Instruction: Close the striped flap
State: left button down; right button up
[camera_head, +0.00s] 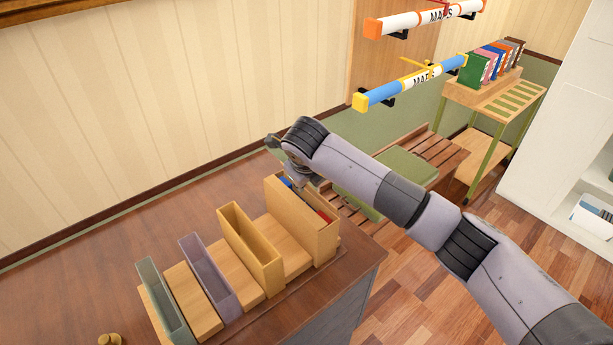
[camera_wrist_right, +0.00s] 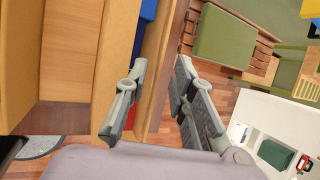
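A surface with green and light wood stripes (camera_head: 512,97) lies level on a green-legged cart at the upper right; it is the only clearly striped panel I see, and I cannot tell whether it is a hinged flap. My right gripper (camera_head: 290,178) is far to its left, at the tall wooden box on the desk. In the right wrist view my right gripper (camera_wrist_right: 163,68) has its fingers apart, with the box's wooden wall (camera_wrist_right: 158,62) showing between them. I cannot tell whether either finger touches the wall. My left gripper is in neither view.
The desk holds the tall wooden box (camera_head: 325,238) with blue and red items, a yellow bin (camera_head: 252,258), a purple bin (camera_head: 213,280) and a grey-green bin (camera_head: 165,305). Books (camera_head: 490,62) stand on the cart. A green-cushioned bench (camera_head: 395,178) and white shelving (camera_head: 565,125) are nearby.

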jog(key=shift+w+f, duration=0.3)
jog(key=shift+f, duration=0.35)
jog(key=shift+c, duration=0.4)
grip_shut()
